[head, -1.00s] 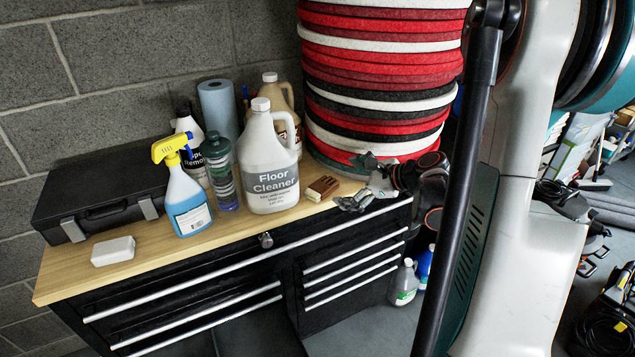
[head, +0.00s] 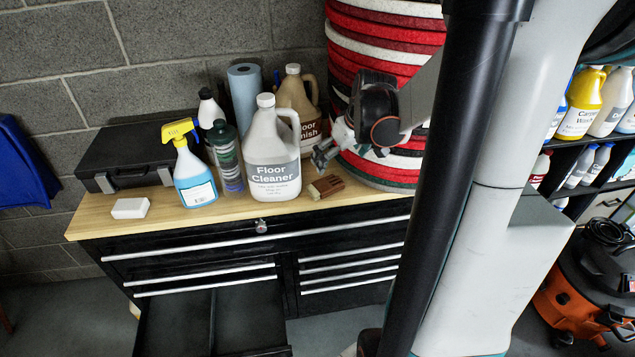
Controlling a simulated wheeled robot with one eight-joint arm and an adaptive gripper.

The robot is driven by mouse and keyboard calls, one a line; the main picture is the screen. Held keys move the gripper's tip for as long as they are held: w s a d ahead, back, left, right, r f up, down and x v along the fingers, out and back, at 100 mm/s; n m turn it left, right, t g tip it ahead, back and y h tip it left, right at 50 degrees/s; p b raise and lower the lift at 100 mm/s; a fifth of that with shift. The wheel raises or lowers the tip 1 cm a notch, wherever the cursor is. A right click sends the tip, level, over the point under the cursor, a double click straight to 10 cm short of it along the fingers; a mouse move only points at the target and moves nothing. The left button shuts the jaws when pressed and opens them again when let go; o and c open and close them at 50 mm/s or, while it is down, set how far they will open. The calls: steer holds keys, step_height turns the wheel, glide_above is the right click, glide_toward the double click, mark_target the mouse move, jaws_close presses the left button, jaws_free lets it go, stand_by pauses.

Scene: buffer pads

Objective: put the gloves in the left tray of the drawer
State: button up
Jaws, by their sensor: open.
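No gloves can be made out in the head view. The open drawer (head: 213,317) juts out low at the front of the black cabinet. A divider splits it into a left tray (head: 176,322) and a right tray (head: 250,312). The visible parts of both trays look empty, and their near ends are cut off by the picture edge. My gripper (head: 347,154) is open above the right part of the bench, near the stacked pads and above the brown brush. Nothing shows between its fingers.
The wooden bench top (head: 110,224) carries a black case (head: 125,165), a white block (head: 130,208), a spray bottle (head: 194,180), a floor cleaner jug (head: 272,165) and a brush (head: 325,187). Stacked pads (head: 385,40) stand at the right. An orange vacuum (head: 575,290) is at far right.

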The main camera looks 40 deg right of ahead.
steer(key=b, duration=0.2)
glide_above(326, 184)
steer(key=s, duration=0.2)
step_height(326, 184, down, 8)
steer(key=shift+r, duration=0.1)
steer(key=shift+b+x, duration=1.15)
steer(key=shift+x, duration=1.5)
steer(key=shift+s+a, duration=0.2)
steer(key=shift+s, duration=0.05)
steer(key=c, duration=0.9)
